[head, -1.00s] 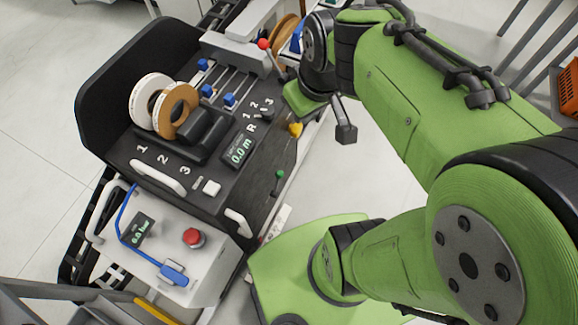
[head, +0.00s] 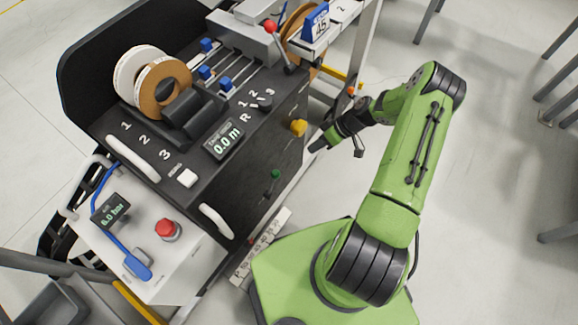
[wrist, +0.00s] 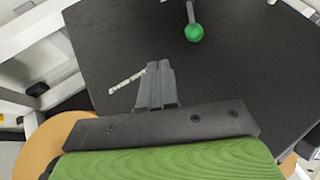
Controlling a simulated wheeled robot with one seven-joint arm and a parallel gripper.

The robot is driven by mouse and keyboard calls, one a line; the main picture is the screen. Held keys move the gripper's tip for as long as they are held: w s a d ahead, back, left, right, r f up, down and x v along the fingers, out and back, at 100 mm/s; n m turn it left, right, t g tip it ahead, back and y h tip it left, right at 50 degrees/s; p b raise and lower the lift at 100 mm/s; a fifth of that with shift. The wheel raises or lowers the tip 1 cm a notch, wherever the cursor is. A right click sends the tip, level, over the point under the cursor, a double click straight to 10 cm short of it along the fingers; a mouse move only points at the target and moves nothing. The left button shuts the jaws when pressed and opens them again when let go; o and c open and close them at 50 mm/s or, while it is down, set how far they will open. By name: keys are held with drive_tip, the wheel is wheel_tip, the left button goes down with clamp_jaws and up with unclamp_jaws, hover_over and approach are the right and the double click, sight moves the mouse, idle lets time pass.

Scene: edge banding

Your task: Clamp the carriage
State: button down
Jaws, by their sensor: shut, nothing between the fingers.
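The black machine (head: 262,150) shows its dark side panel in the head view. A green ball knob on a short lever (head: 275,174) sits low on that panel, with a yellow knob (head: 299,128) above it to the right. The green knob also shows at the top of the wrist view (wrist: 194,32). My gripper (head: 316,146) is beside the panel, right of the yellow knob. In the wrist view its fingers (wrist: 155,72) are shut and empty, pointing at the panel, apart from the green knob. A red-ball lever (head: 270,27) stands by the grey block on top. I cannot tell which part is the carriage.
Tape rolls (head: 163,86), blue-topped sliders (head: 206,72) and a display (head: 223,139) are on the machine's top. A control box (head: 145,235) with a red button stands at the lower left. A numbered scale strip (head: 262,243) lies below the panel.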

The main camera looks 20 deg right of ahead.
drive_tip(key=shift+a+f, duration=0.1)
drive_tip(key=shift+f, duration=0.15)
drive_tip(key=a+f+b, duration=0.2)
drive_tip(key=a+f, duration=0.5)
drive_tip(key=a, duration=0.2)
drive_tip(key=shift+a+b, duration=0.35)
drive_tip(key=shift+s+r, duration=0.1)
drive_tip(key=shift+r, duration=0.05)
